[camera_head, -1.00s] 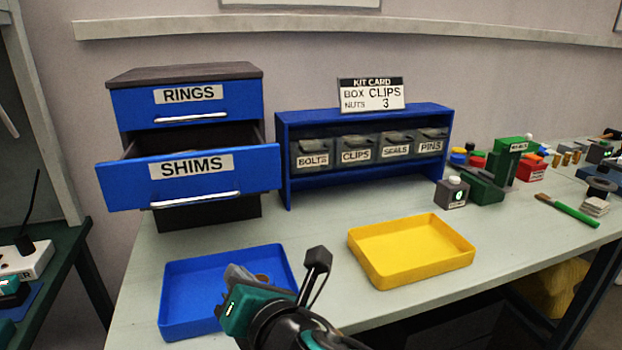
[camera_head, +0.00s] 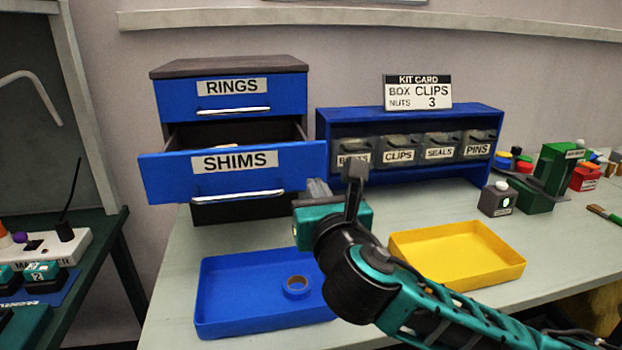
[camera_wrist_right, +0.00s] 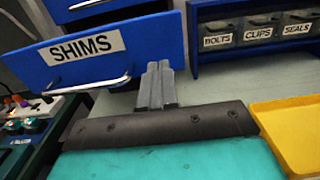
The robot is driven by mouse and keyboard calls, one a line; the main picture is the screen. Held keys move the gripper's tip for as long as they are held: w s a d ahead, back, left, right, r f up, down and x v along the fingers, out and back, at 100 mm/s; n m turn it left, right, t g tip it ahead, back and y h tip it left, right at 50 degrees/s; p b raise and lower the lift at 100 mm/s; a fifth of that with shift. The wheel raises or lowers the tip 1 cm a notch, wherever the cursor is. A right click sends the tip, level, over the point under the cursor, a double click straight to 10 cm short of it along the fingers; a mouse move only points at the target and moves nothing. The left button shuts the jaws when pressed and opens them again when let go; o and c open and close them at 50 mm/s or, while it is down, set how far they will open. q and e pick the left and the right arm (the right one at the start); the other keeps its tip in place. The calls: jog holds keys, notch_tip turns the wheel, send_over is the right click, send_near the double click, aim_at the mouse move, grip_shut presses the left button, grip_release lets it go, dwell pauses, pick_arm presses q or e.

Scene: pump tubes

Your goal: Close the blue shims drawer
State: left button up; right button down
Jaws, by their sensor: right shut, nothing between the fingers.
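The blue shims drawer (camera_head: 232,172) is pulled well out of its dark-topped cabinet, below the shut rings drawer (camera_head: 233,97). It has a white SHIMS label and a silver bar handle (camera_head: 238,195). In the right wrist view the drawer front (camera_wrist_right: 112,46) is at the upper left. My right gripper (camera_head: 317,188) is shut and empty, just in front of and to the right of the drawer front's lower right corner. Its closed fingers (camera_wrist_right: 157,85) point toward the gap right of the drawer. I cannot see contact with the drawer. My left gripper is not in view.
A blue tray (camera_head: 225,322) holding a grey ring (camera_head: 297,287) lies below the drawer. A yellow tray (camera_head: 458,243) lies to the right. A blue rack of labelled bins (camera_head: 410,112) stands right of the cabinet, with a kit card (camera_head: 417,92) on top.

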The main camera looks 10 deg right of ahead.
aim_at(307, 170)
jog(key=w, duration=0.5)
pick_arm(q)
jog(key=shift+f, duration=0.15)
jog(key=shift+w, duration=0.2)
